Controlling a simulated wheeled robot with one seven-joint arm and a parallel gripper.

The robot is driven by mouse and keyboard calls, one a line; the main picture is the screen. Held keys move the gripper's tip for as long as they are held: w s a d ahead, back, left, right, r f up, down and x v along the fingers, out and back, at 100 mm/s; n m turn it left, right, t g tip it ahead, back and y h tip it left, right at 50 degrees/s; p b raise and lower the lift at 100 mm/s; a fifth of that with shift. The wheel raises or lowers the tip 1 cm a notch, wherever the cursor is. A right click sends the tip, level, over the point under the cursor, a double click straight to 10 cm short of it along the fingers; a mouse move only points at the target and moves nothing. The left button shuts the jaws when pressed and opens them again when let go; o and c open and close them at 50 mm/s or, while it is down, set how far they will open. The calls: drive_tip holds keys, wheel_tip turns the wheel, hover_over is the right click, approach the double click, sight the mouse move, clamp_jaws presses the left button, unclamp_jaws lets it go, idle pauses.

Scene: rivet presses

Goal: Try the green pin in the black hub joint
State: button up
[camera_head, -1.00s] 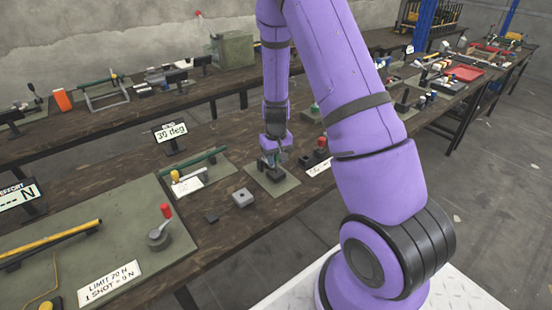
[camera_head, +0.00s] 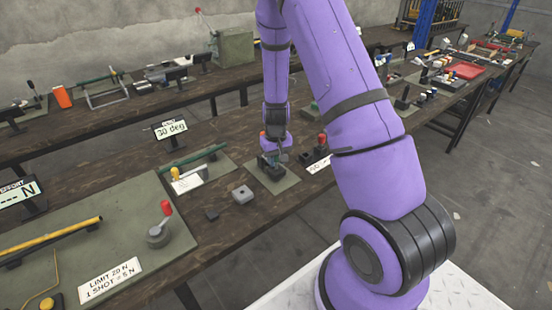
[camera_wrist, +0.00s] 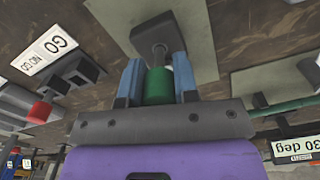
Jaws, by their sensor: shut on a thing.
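My gripper (camera_wrist: 158,72) is shut on the green pin (camera_wrist: 158,88), held between its two blue fingers in the wrist view. The black hub joint (camera_wrist: 152,33) lies just beyond the fingertips, on a grey-green mat (camera_wrist: 115,12). A narrow grey part shows between the green pin and the hub; I cannot tell whether the pin is in the hub's hole. In the head view my gripper (camera_head: 275,152) is low over the hub (camera_head: 268,164) on its mat (camera_head: 270,185), and the pin is hardly visible there.
A red-topped black fixture (camera_head: 321,148) with a GO / NO GO card (camera_wrist: 48,50) stands to the right of the mat. Bare wood lies in front.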

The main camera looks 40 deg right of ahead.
drive_tip(key=shift+f, duration=0.5)
idle(1.2)
drive_tip(key=shift+r, duration=3)
